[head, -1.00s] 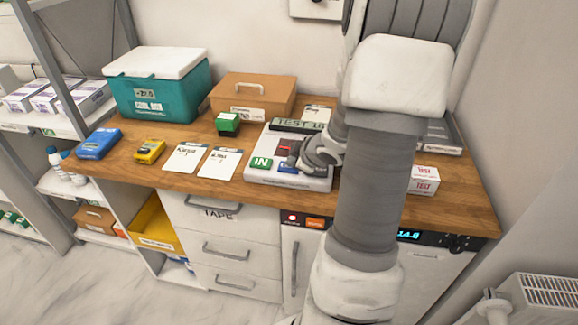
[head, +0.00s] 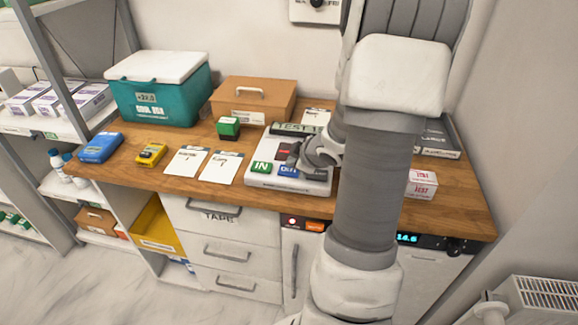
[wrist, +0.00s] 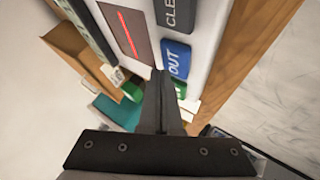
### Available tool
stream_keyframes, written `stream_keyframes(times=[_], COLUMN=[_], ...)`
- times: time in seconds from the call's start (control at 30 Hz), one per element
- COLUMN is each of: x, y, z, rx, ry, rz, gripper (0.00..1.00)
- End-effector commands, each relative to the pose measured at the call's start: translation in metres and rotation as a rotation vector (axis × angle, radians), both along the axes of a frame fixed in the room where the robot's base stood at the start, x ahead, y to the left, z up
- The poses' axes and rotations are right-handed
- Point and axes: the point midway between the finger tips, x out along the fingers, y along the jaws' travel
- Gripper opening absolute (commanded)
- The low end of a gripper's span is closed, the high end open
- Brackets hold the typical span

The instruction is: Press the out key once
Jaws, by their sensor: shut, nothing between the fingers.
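The out key is a blue key marked OUT on a white keypad unit (head: 262,181) on the counter. It shows in the wrist view (wrist: 177,60) and partly in the head view (head: 287,170). My gripper (wrist: 160,74) is shut and empty. In the wrist view its fingertips are beside the key's left edge, near the red-lined window (wrist: 126,27). I cannot tell whether they touch the unit. In the head view my gripper (head: 294,158) hides part of the unit. The green IN key (head: 262,167) is left of the out key.
A dark CLEAR key (wrist: 176,12) is beyond the out key. The unit has a display (head: 292,128) at its back. A TEST box (head: 421,186) is to the right.

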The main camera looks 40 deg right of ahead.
Motion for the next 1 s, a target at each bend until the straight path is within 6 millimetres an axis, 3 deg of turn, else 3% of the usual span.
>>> stream_keyframes(times=[0.37,0.83,1.0], x=[0.0,0.0,0.0], y=[0.0,0.0,0.0], z=[0.003,0.046,0.053], rx=[0.0,0.0,0.0], ry=[0.0,-0.001,-0.001], rz=[0.0,0.001,0.001], gripper=[0.0,0.0,0.0])
